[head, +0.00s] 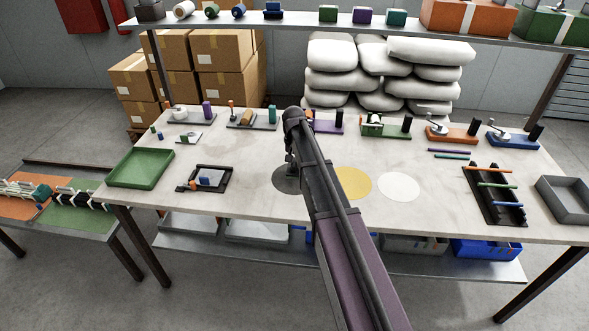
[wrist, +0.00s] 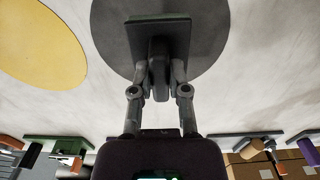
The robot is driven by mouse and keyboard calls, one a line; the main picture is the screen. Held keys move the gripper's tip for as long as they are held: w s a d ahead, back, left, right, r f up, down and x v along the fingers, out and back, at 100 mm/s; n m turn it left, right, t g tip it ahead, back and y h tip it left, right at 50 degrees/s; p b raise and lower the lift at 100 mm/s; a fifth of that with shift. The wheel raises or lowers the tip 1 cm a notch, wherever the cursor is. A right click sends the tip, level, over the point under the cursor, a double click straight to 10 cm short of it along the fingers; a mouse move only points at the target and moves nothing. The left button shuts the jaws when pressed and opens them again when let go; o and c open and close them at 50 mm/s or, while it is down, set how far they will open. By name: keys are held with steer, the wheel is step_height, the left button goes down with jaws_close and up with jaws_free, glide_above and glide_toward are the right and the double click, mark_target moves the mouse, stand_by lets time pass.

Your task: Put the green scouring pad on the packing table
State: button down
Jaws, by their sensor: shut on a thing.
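The green scouring pad (wrist: 152,42) shows in the wrist view as a dark slab with a green edge and a dark grip piece. My gripper (wrist: 159,72) is shut on that grip piece. The pad is over a dark grey round mark on the packing table (head: 245,205); I cannot tell whether it touches the surface. In the head view my gripper (head: 291,162) is at the dark grey mark (head: 280,184), and my arm hides most of the pad.
A yellow disc (head: 354,183) and a white disc (head: 398,187) lie right of my arm. A green tray (head: 140,168) and a small black fixture (head: 222,180) are at left. A black rod rack (head: 483,204) and grey tray (head: 570,202) are at right. Several fixtures line the back.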

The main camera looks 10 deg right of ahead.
mark_target(295, 168)
steer(key=shift+w+d+f+b, duration=0.15)
steer(key=shift+w+f+b, duration=0.1)
steer(key=shift+f+b, duration=0.2)
steer(key=shift+w+d+f+b, duration=0.1)
steer(key=shift+w+f+b, duration=0.1)
steer(key=shift+f+b, duration=1.15)
steer(key=shift+f, duration=0.15)
steer(key=c, duration=0.6)
jaws_free()
step_height(295, 168, up, 12)
steer(key=p, duration=1.2)
steer(key=shift+a+r, duration=0.1)
steer(key=shift+r, duration=0.1)
steer(key=shift+s, duration=0.1)
